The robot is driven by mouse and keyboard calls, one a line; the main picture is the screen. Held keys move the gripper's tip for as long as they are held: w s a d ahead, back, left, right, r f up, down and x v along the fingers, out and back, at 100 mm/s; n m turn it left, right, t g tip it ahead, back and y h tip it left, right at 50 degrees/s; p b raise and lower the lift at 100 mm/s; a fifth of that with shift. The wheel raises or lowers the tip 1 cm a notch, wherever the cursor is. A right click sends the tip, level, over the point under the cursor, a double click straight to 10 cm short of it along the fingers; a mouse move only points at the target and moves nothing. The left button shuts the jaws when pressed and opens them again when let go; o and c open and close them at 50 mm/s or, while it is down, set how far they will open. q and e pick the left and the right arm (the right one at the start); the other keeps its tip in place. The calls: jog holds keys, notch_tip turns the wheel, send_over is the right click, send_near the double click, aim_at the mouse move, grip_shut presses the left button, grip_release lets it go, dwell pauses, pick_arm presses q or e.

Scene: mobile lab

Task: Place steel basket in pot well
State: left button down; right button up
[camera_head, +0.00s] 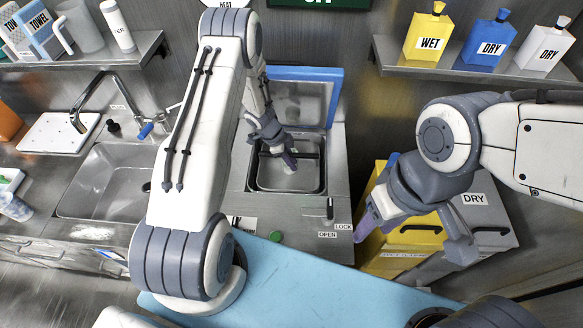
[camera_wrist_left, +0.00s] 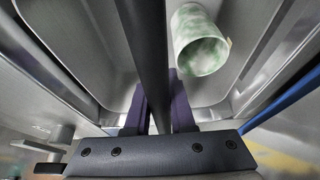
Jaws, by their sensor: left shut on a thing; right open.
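The steel basket (camera_head: 262,178) is a shiny rectangular tub with a dark bar handle. In the head view it sits at the opening of the pot well, below the raised blue-edged lid (camera_head: 325,100). I cannot tell whether it is fully seated. My left gripper (camera_head: 289,160) is over it, and in the left wrist view its purple fingers (camera_wrist_left: 160,112) are shut on the dark handle bar (camera_wrist_left: 146,45). A green-and-white cylinder (camera_wrist_left: 200,42) lies inside the basket. My right gripper (camera_head: 367,222) is open and empty at the right, by the yellow bin.
A sink (camera_head: 108,180) with a tap is to the left. A yellow bin (camera_head: 408,252) and a grey bin marked DRY (camera_head: 484,212) stand to the right. OPEN and LOCK labels with a small lever (camera_head: 330,210) are in front of the well. Shelves with bottles hang above.

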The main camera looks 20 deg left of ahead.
aim_at(292, 180)
pick_arm(q)
jog(key=shift+f, duration=1.4)
jog(key=shift+f, duration=0.6)
jog(key=c, duration=0.8)
grip_release()
jog(key=shift+o, duration=0.2)
jog(key=shift+r, duration=0.35)
jog(key=v, duration=1.2)
jog(key=shift+r, duration=0.25)
